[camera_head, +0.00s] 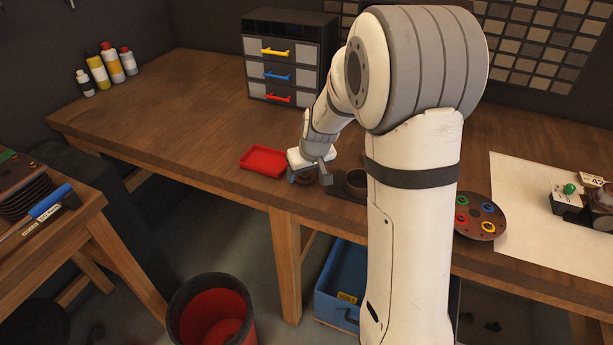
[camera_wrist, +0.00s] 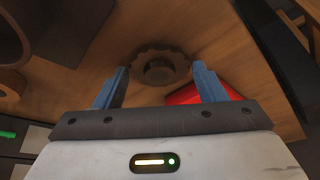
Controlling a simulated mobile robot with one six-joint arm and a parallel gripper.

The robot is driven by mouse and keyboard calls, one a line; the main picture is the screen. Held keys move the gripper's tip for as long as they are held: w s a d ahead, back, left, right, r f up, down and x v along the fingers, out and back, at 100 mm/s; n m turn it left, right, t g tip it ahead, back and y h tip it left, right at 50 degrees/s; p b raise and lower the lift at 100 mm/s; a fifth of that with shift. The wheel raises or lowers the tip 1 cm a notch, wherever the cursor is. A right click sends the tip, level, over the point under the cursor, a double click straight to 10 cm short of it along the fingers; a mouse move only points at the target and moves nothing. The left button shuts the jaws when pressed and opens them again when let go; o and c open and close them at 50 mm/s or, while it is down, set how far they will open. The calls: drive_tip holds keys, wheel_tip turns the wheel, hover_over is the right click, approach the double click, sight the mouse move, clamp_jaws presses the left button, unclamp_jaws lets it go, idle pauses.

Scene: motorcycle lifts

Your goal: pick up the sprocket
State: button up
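The sprocket (camera_wrist: 160,54), a brown toothed disc with a darker round hub, lies on the wooden workbench (camera_head: 190,110). In the wrist view it sits between and slightly beyond my two blue fingertips. My gripper (camera_wrist: 160,69) is open, with a gap between each finger and the sprocket's rim. In the head view my gripper (camera_head: 311,178) is low over the bench's front edge. There the sprocket is mostly hidden by the gripper, and I cannot tell its outline.
A red tray (camera_head: 264,161) is just left of my gripper. A dark hollow cylinder (camera_head: 355,183) stands close on the right. A round plate with coloured rings (camera_head: 480,217) lies farther right. A drawer cabinet (camera_head: 287,58) stands behind. The left bench top is mostly clear.

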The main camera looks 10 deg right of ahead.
drive_tip(key=c, duration=0.8)
